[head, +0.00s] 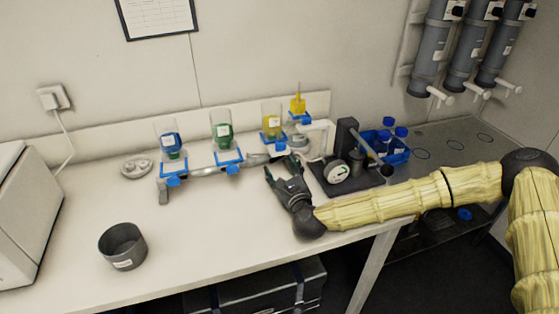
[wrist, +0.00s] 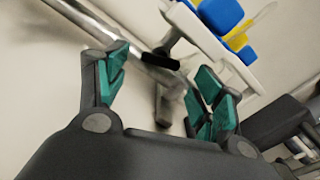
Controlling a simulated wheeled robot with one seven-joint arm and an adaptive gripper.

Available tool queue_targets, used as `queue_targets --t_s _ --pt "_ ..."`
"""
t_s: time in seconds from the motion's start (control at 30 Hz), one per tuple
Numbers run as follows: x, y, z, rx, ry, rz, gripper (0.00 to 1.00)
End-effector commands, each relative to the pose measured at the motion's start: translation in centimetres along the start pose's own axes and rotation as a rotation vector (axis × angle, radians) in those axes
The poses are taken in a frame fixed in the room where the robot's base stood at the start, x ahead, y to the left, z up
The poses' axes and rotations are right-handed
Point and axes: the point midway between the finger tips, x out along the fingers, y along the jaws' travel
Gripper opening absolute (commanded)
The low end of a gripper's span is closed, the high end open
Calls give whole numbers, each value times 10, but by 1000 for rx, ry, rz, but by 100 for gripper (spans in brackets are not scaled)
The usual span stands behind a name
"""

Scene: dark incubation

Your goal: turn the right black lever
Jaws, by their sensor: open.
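A grey pipe (head: 208,171) runs along the back of the bench beneath bottles on blue stands. Near its right end, the wrist view shows a short black lever-like piece (wrist: 161,60) beside the pipe (wrist: 115,40), close to a white bracket. A grey stub (wrist: 168,106) hangs below it. I cannot tell surely that the black piece is the right lever; in the head view this spot is partly hidden by my gripper. My gripper (head: 279,165) is open and empty, its green-padded fingers (wrist: 160,75) spread on either side of this area, with nothing between the pads seen to be gripped.
A black stand with a round dial (head: 337,172) stands just right of my gripper. Beyond it is a blue rack of bottles (head: 398,154). A grey pot (head: 122,247) sits front left; the front middle bench is clear.

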Motion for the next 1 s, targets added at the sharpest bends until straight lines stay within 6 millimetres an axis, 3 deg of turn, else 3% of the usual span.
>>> queue_targets --t_s 0.23,0.6,0.63,0.87,1.0 --pt "24 0 0 0 0 0 68" --pt "29 0 -1 0 0 0 68" --pt "29 0 -1 0 0 0 66" --pt "28 0 -1 0 0 0 24" --pt "29 0 -1 -4 0 -1 22"
